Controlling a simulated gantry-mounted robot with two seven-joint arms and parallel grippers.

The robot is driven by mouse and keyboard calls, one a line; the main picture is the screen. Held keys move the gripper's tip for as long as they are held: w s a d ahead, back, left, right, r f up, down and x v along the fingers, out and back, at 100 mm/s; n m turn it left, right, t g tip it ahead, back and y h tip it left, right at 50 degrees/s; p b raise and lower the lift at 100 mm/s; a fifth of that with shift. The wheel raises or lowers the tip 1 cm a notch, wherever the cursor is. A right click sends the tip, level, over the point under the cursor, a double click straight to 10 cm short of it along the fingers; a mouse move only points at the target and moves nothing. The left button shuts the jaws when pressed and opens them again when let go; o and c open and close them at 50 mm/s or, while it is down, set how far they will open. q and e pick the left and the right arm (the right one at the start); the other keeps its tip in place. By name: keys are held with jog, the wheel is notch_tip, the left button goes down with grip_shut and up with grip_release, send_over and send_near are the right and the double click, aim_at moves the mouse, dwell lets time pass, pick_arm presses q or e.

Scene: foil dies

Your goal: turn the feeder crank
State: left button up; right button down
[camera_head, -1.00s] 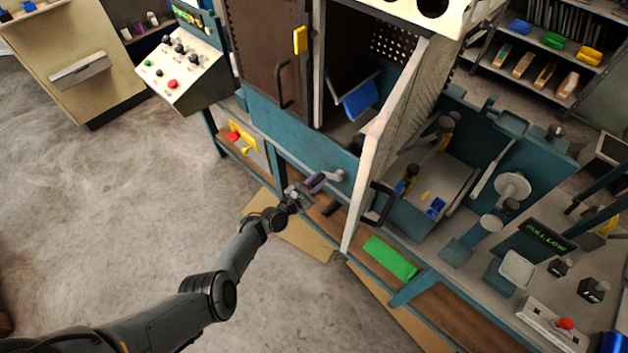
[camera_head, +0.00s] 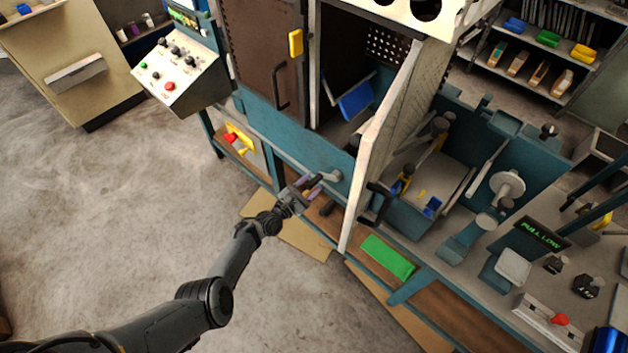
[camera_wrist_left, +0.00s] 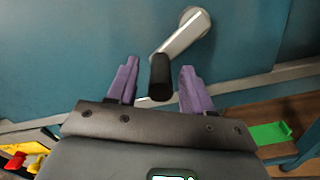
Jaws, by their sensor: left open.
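The feeder crank (camera_wrist_left: 184,36) is a light metal arm on the blue-green machine front, with a black knob handle (camera_wrist_left: 160,76) at its lower end. In the head view the crank (camera_head: 332,176) shows on the front panel below the open door. My left gripper (camera_wrist_left: 152,85) is open, with its two purple fingers on either side of the black handle and apart from it. In the head view the left gripper (camera_head: 308,184) is at the crank and partly hides the handle. My right gripper is not in view.
The open white door (camera_head: 378,145) stands out just right of the crank. A control panel (camera_head: 179,74) is at the upper left. The floor left of the machine is clear.

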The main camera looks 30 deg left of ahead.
pick_arm(q)
jog(key=p+v, duration=0.3)
jog(key=v, duration=0.6)
jog(key=shift+s+f, duration=0.1)
jog(key=shift+s, duration=0.1)
